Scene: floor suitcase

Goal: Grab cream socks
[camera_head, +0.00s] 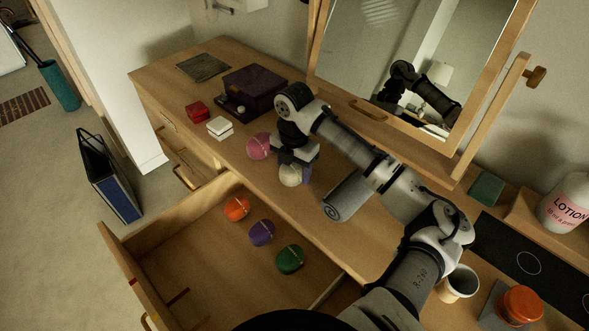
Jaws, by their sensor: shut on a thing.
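The cream socks (290,175), a rolled ball, are at the front edge of the dresser top, below my gripper (292,163). My gripper points down and is shut on the cream socks; its fingertips partly hide them. A pink sock ball (259,146) sits just left of my gripper on the dresser top. Orange (237,208), purple (262,232) and green (290,259) sock balls lie in a row in the open drawer (190,250). Whether the cream socks touch the top cannot be told.
A dark purple box (255,88), a red box (197,112) and a white box (220,128) stand on the dresser top (165,75). A mirror (420,60) stands behind my arm. A grey cylinder (348,196) is right of my gripper. The drawer's left part is clear.

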